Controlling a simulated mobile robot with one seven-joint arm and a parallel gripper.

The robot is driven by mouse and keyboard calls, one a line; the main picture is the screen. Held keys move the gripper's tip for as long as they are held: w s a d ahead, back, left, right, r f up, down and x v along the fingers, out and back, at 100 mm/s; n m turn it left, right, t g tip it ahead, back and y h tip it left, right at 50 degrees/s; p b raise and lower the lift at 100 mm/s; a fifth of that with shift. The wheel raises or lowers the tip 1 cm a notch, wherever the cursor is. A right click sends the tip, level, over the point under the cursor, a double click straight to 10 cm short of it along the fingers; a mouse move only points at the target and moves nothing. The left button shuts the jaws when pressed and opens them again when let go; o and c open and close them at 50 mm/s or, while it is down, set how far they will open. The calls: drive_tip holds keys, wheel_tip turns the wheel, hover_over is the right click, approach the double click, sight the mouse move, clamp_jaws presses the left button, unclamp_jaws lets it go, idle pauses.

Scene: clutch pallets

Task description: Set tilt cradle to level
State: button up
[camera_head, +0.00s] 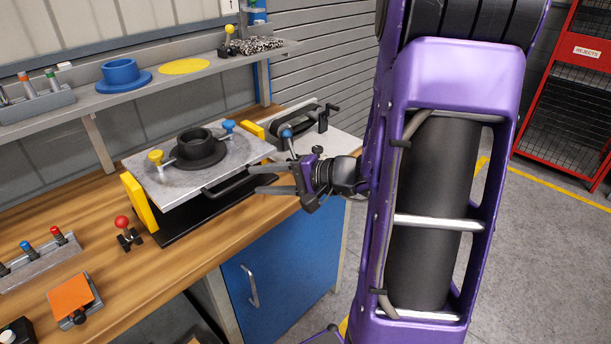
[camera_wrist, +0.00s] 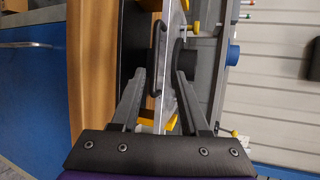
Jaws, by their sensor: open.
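The tilt cradle (camera_head: 165,192) stands on the wooden bench, with a grey metal plate between yellow side brackets over a black base. The plate looks slanted against the base, but its exact angle is hard to tell. A black ring part (camera_head: 201,150) sits on it between a yellow and a blue clamp knob. A black bar handle (camera_head: 228,187) runs along the plate's front edge; it also shows in the wrist view (camera_wrist: 154,75). My gripper (camera_head: 254,180) is open at the handle's right end. In the wrist view its fingertips (camera_wrist: 166,50) lie either side of the handle and plate edge; contact is unclear.
A red-knobbed lever (camera_head: 127,232) stands left of the cradle, and an orange block (camera_head: 74,297) lies at the front left. A black device with a crank (camera_head: 305,125) is behind my gripper. A shelf (camera_head: 150,89) with a blue flanged part (camera_head: 122,75) runs above.

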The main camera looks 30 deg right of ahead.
drive_tip(key=v, duration=1.1)
drive_tip(key=shift+r, duration=0.15)
drive_tip(key=shift+s, duration=0.15)
